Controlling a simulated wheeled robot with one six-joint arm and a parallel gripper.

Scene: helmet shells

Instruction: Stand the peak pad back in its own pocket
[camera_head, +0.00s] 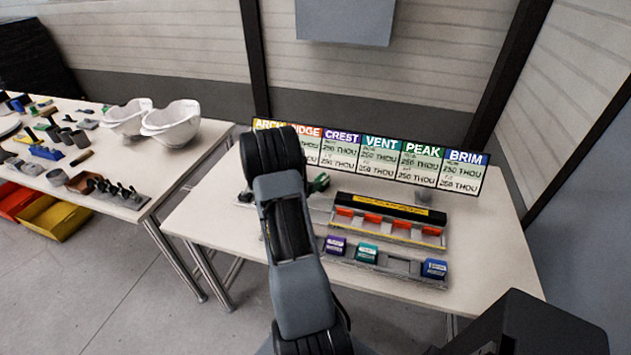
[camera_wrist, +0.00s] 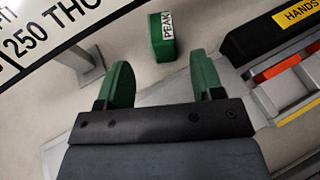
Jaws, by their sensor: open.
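The peak pad (camera_wrist: 161,38) is a small green block with a white PEAK label, lying on the pale table in the wrist view. My gripper (camera_wrist: 165,74) is open, its two green fingers empty, with the pad ahead of the gap between them and apart from both. In the head view my arm mostly hides the gripper; a small green shape (camera_head: 319,182) shows beside the arm, and I cannot tell whether it is finger or pad. The pad rack (camera_head: 388,272) holds purple, teal and blue pads. One pocket (camera_head: 401,265) between teal and blue looks empty.
A black-topped holder (camera_head: 390,208) with orange pieces stands behind the rack. A labelled sign board (camera_head: 380,160) runs along the table's back edge. The table right of the rack (camera_head: 485,270) is clear. Another table at left carries white helmet shells (camera_head: 172,123) and several parts.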

